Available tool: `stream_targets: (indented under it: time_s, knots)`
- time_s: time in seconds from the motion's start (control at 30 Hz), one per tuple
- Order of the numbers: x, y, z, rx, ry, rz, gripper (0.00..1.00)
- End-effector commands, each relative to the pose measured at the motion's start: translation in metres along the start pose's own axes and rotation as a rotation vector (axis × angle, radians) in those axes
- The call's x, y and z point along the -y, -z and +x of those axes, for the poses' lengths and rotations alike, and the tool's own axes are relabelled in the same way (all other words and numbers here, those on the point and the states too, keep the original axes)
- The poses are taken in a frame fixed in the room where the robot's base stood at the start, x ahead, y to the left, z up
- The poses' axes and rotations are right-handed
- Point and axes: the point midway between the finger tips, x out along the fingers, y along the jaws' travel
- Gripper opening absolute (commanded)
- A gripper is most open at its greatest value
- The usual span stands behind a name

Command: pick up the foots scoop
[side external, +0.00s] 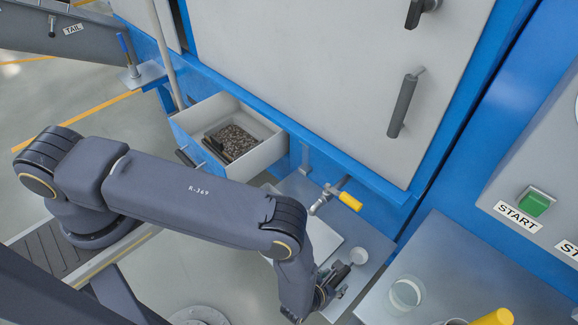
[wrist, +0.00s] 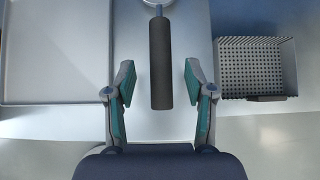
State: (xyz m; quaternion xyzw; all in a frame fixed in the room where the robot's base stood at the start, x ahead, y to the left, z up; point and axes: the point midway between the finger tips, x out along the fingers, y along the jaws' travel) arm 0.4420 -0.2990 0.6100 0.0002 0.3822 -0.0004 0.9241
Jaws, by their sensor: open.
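The foots scoop shows in the wrist view as a dark cylindrical handle (wrist: 160,65) with a pale metal bowl (wrist: 158,2) cut off at the top edge. In the side external view its round pale bowl (side external: 358,257) shows beside my gripper (side external: 338,283). My gripper in the wrist view (wrist: 159,84) is open, with one teal-padded finger on each side of the handle. Gaps show between both fingers and the handle. The height between fingers and handle is hard to tell.
A shallow tray (wrist: 57,101) lies left of the handle, and a perforated basket (wrist: 257,92) stands to the right. A valve with a yellow handle (side external: 350,201), an open drawer (side external: 261,157) of granules and a clear jar (side external: 405,294) are nearby.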

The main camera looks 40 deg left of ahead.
Motion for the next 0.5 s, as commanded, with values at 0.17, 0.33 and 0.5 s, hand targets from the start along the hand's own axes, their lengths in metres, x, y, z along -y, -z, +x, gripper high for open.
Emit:
stream_targets:
  time_s: [0.17, 0.33, 0.5]
  knots:
    - [0.001, 0.001, 0.025, 0.0, -0.001, -0.002, 0.54]
    - [0.001, 0.001, 0.032, -0.001, -0.001, 0.0, 0.54]
    - [0.001, 0.0, 0.031, -0.001, 0.0, -0.001, 0.51]
